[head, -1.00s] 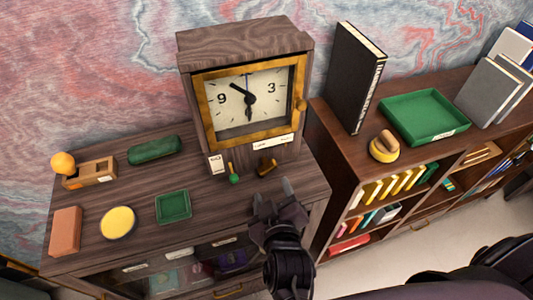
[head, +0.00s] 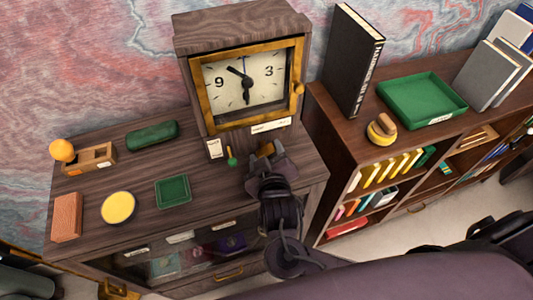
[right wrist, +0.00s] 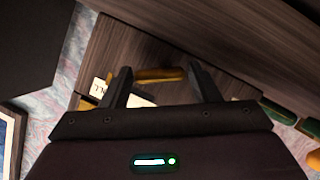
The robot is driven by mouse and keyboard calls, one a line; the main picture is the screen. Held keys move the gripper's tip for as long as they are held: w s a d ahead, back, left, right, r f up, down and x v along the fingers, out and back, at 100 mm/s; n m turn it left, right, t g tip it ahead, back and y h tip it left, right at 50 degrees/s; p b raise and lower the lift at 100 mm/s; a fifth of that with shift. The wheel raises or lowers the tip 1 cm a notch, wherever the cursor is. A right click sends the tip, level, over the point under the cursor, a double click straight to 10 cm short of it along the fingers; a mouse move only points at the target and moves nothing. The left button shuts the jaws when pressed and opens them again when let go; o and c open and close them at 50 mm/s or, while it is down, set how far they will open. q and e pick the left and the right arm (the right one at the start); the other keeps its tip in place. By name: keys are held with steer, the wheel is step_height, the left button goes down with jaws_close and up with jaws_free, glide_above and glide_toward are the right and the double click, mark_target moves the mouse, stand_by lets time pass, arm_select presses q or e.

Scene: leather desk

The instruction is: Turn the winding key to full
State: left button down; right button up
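The brass winding key (head: 265,149) is on the lower front of the wooden clock (head: 243,25), right of a small green-tipped part (head: 231,158). My right gripper (head: 264,160) is at the key and hides part of it in the head view. In the right wrist view the key (right wrist: 158,75) lies crosswise between the fingertips of my right gripper (right wrist: 161,78). The fingers are wide apart, with the key's ends close to them. I cannot tell whether they touch it. My left gripper is not in view.
The cabinet top holds a green tray (head: 173,192), a yellow disc (head: 118,208), a brick-coloured block (head: 67,217), a green case (head: 152,135) and a wooden box (head: 91,160). A bookshelf (head: 340,150) stands close on the right. A white label (head: 271,126) is above the key.

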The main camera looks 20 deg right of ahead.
steer(key=c, duration=0.6)
steer(key=shift+d+f+m+y+b, duration=0.15)
steer(key=shift+f+m+y+b, duration=0.1)
steer(key=shift+m+y+b, duration=0.7)
steer(key=shift+r+m+y+b, duration=0.1)
steer(key=shift+m+y+b, duration=0.15)
steer(key=shift+m+b, duration=0.4)
steer(key=shift+r, duration=0.15)
steer(key=o, duration=0.7)
steer(key=shift+g, duration=0.3)
steer(key=shift+w, duration=0.15)
